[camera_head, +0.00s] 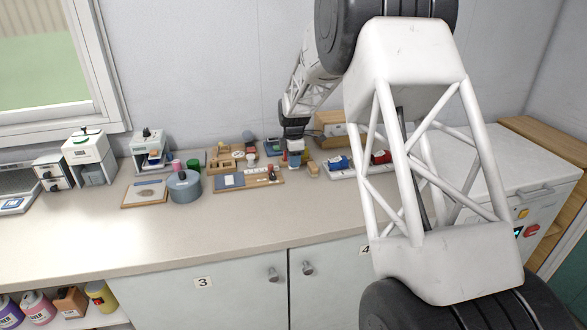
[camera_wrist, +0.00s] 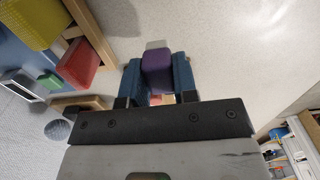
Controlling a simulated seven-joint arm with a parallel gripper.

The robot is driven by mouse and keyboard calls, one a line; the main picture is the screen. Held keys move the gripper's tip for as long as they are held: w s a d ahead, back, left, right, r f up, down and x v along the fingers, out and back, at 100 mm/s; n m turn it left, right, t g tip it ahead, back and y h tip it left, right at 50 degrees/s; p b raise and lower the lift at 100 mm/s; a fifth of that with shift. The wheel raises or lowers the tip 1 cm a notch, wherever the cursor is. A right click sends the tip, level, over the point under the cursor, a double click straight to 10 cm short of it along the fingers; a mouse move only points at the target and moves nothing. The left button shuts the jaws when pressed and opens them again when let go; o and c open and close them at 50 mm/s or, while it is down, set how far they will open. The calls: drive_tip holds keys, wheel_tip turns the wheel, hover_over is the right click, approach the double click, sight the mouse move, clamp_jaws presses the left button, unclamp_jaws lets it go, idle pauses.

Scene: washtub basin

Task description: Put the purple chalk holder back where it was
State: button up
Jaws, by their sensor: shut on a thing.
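The purple chalk holder (camera_wrist: 157,72) is between the two blue fingers of my gripper (camera_wrist: 158,78) in the wrist view, with a pale tip showing beyond it. My gripper is shut on it. In the head view my gripper (camera_head: 295,150) is over the back part of the counter, just behind the right end of a wooden board (camera_head: 248,180). The holder is too small to make out in the head view. I cannot tell whether it touches the counter.
In the wrist view a wooden frame (camera_wrist: 91,31) with yellow and red blocks is close on the left. In the head view, a grey-blue round pot (camera_head: 184,187) stands left and a white tray (camera_head: 343,172) with blue and red things right. The front counter is clear.

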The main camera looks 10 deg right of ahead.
drive_tip(key=shift+f, duration=1.75)
drive_tip(key=shift+f, duration=0.15)
drive_tip(key=o, duration=0.8)
drive_tip(key=shift+o, duration=0.2)
wheel_tip(320, 180, up, 12)
drive_tip(key=shift+r, duration=0.15)
